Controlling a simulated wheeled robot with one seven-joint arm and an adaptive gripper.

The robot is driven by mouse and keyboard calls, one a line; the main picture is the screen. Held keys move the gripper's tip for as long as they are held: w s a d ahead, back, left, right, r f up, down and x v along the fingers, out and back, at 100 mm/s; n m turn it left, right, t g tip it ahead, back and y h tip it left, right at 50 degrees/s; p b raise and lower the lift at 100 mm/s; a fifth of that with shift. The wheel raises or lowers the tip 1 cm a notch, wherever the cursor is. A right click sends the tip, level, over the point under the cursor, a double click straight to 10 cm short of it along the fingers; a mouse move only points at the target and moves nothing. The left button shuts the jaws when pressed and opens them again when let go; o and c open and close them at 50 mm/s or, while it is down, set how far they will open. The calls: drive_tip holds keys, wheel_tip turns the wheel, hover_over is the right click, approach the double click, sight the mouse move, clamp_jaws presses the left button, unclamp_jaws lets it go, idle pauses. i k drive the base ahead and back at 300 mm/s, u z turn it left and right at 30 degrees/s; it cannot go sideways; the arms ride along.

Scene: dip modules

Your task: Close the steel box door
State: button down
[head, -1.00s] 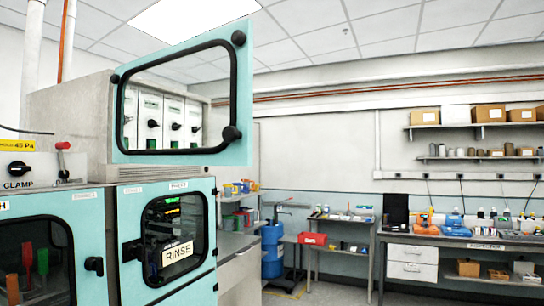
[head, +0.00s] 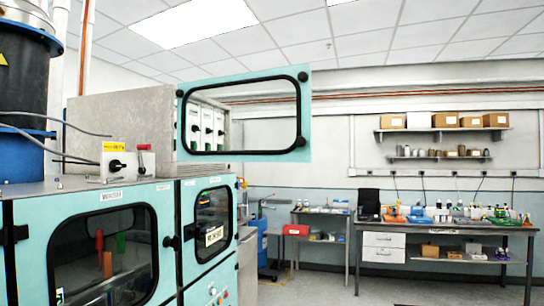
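The steel box (head: 118,125) is a grey metal cabinet on top of the teal machine at the left centre of the head view. Its door (head: 250,157) is a teal panel with a black-rimmed window and dark round knobs at its right corners. The door stands open, swung out to the right past the box. Several switch modules (head: 208,125) in the box show through the left part of the window. The rest of the box opening is hidden behind the door. My gripper is not in view, and nothing is seen touching the door.
Below are teal machine doors with dark windows (head: 104,255) and black handles. A workbench (head: 440,228) stands at the far right. Floor shows at lower right.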

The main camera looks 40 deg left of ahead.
sight(300, 151)
drive_tip(key=k, duration=1.45)
drive_tip(key=u, duration=0.7)
drive_tip(key=i, duration=1.65)
drive_tip(key=u, duration=0.05)
